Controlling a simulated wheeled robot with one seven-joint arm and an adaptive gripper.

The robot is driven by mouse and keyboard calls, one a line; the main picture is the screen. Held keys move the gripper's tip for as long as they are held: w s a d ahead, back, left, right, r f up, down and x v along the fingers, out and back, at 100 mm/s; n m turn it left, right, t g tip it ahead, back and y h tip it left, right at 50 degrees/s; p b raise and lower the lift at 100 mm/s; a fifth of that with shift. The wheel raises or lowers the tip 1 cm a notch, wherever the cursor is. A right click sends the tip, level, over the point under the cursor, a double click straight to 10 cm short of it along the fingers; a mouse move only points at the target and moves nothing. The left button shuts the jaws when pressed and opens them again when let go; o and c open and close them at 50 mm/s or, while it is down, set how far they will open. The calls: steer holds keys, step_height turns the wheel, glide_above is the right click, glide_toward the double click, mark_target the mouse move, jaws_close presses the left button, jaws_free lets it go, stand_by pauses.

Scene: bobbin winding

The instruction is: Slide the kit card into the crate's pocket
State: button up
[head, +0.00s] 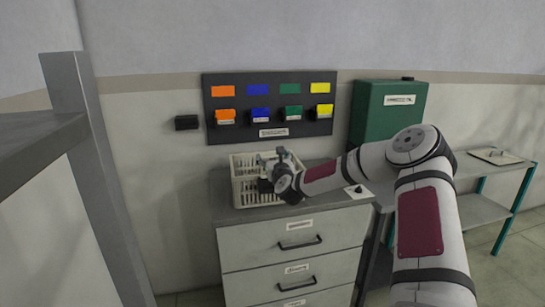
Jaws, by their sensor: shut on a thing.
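The pale slatted crate (240,192) stands on top of the grey drawer cabinet, below the board on the wall. My gripper (265,168) is over the crate's right part, reaching in from the right. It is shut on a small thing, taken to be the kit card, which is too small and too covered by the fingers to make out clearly. The crate's pocket cannot be made out from here, and my gripper and wrist hide part of the crate's right side. I cannot tell whether the card touches the crate.
A dark board (272,105) with coloured labels and bins hangs behind the crate. A green box (385,115) is to its right. A small white piece with a black spot (357,191) lies on the cabinet's (325,202) right end. A side table (485,205) stands at far right.

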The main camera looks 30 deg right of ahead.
steer(key=shift+f+b, duration=0.6)
steer(key=shift+f, duration=1.85)
steer(key=shift+f, duration=0.4)
steer(key=o, duration=1)
steer(key=v, duration=1.2)
steer(key=shift+a, duration=0.1)
steer(key=shift+w+a, duration=0.1)
